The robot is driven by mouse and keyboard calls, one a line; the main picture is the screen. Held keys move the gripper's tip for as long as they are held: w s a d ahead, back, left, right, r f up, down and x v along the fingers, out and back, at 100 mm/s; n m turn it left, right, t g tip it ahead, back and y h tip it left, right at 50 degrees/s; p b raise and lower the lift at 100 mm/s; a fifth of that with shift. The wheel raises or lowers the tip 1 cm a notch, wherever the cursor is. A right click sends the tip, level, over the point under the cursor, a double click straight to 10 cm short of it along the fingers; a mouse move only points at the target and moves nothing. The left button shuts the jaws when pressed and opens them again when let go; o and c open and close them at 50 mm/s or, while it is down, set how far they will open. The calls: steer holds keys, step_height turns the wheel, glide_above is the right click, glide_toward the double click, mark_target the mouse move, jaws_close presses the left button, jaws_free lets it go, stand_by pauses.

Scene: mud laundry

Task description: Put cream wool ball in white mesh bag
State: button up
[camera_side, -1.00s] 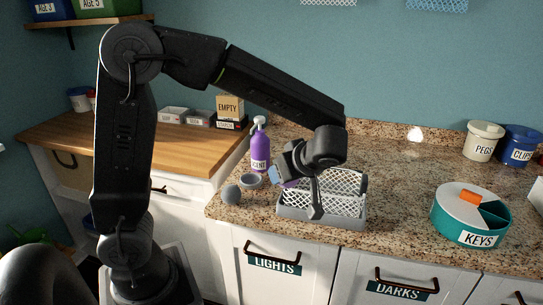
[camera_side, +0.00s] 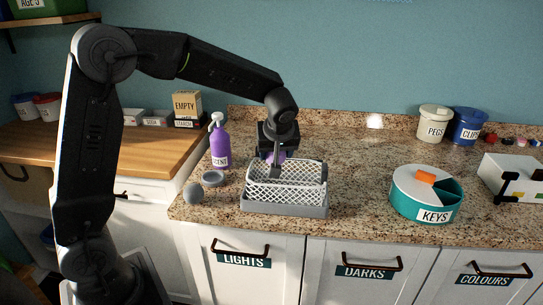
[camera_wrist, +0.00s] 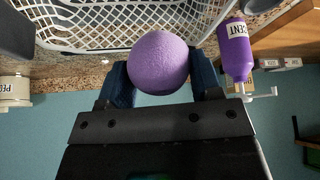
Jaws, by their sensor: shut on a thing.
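My gripper (camera_side: 274,158) points down over the back of the white mesh bag (camera_side: 285,188), which stands open in a grey tray (camera_side: 285,209) on the counter. The gripper is shut on a purple ball (camera_wrist: 158,62), held between its two blue fingers in the wrist view. The held ball looks purple, not cream. In the side view only part of the purple ball (camera_side: 279,157) shows, behind the mesh bag's upper edge; whether it is inside or behind the bag is unclear. No cream ball shows.
A teal KEYS container (camera_side: 427,193) stands to the right, with clear counter between.

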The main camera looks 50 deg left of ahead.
steer(key=shift+f, duration=4.45)
steer(key=o, duration=1.1)
steer(key=v, duration=1.4)
steer(key=shift+a, duration=0.1)
steer(key=s+d+r+m+t+h, duration=0.1)
steer(key=s+m, duration=0.3)
steer(key=s, duration=0.3)
steer(key=s+d+r+m+h, duration=0.1)
steer(key=s+d+m+h, duration=0.1)
steer(key=s+m, duration=0.2)
steer(key=s+d+r+m+t+h, duration=0.1)
steer(key=s+m, duration=0.3)
steer(key=s, duration=0.6)
steer(key=shift+d+t+h, duration=0.15)
steer(key=shift+t+h, duration=0.15)
steer(key=shift+h, duration=0.3)
